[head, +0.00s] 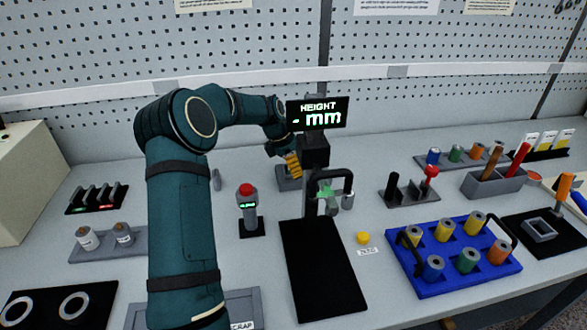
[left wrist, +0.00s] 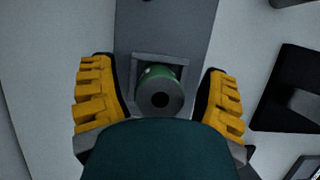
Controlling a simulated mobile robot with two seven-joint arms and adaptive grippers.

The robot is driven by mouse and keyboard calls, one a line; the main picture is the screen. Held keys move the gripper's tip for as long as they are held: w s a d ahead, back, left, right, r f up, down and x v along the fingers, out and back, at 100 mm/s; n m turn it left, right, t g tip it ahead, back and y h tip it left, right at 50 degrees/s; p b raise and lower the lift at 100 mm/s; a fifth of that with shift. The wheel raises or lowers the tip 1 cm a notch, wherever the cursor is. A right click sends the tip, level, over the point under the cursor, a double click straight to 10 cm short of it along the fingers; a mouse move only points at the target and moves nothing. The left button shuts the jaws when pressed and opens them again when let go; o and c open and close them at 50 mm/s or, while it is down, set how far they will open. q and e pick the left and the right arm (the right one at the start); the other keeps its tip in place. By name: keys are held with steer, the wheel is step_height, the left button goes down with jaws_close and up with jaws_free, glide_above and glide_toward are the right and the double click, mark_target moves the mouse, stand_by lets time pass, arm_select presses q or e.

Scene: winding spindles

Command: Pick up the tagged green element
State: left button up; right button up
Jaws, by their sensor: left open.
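My left gripper (head: 293,165) reaches over a grey stand (head: 287,184) behind the height gauge, and my arm partly hides it. In the left wrist view my left gripper (left wrist: 160,100) is open, its yellow fingers on either side of a green element (left wrist: 158,78) with a dark centre hole. There is a gap on both sides of the element. The element sits in a square frame (left wrist: 137,64) on the grey stand. I cannot make out a tag on it. Other green elements stand in the blue tray (head: 467,260) and the back rack (head: 456,153). My right gripper is not in view.
The height gauge (head: 315,152) with its display and black base (head: 322,270) stands right of the gripper. A red-topped button post (head: 248,212) is to its left. The blue tray (head: 440,287) holds several coloured elements at the right. A pegboard wall closes the back.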

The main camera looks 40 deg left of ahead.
arm_select(q)
jaws_close()
steer(key=shift+r, duration=0.1)
